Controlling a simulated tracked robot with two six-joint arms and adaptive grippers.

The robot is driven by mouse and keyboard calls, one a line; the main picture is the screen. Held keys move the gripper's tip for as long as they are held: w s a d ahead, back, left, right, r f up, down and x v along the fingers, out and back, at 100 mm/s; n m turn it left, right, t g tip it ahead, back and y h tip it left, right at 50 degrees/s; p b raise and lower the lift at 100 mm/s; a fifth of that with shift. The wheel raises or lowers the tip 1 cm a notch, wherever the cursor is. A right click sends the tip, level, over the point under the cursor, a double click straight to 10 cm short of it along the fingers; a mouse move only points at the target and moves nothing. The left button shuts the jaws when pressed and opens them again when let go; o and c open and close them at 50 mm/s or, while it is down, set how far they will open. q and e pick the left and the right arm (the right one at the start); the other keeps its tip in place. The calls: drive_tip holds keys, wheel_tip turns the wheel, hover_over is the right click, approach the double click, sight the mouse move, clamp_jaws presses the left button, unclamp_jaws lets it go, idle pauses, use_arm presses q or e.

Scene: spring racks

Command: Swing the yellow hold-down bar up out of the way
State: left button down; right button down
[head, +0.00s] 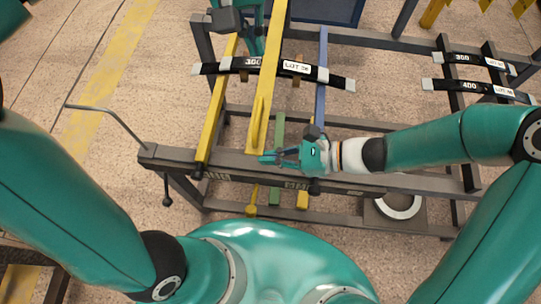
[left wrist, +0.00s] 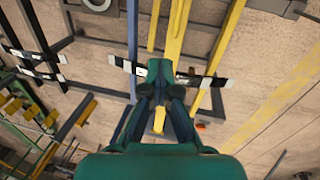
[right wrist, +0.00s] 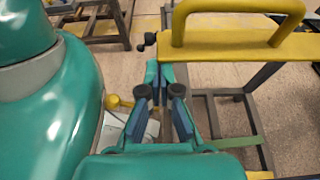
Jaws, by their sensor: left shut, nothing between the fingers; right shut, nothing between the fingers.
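The yellow hold-down bar (head: 268,75) lies lengthwise over a dark leaf spring (head: 325,76) labelled 300. Its raised yellow handle (head: 260,122) is near its close end; bar (right wrist: 215,48) and handle (right wrist: 240,18) fill the top of the right wrist view. My right gripper (head: 268,158) is shut and empty at the bar's near end, just in front of the handle; contact is unclear. My left gripper (head: 251,52) is shut and empty beside the bar's far part, near the spring. The left wrist view shows the bar (left wrist: 175,40) beyond its fingers.
The grey rack frame (head: 240,165) has a yellow rail (head: 212,110) left of the bar and a blue rail (head: 321,70) to its right. More leaf springs (head: 470,86) lie on the rack at right. A thin grey rod (head: 105,110) sticks out at left.

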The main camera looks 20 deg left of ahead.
wheel_tip(320, 180, up, 3)
drive_tip(key=shift+f, duration=0.1)
use_arm(q)
drive_tip(key=c, duration=1.2)
unclamp_jaws()
drive_tip(key=shift+r, duration=0.1)
wheel_tip(320, 180, up, 12)
drive_tip(key=a, duration=0.2)
drive_tip(key=shift+s+f, duration=0.2)
drive_tip(key=shift+s, duration=0.05)
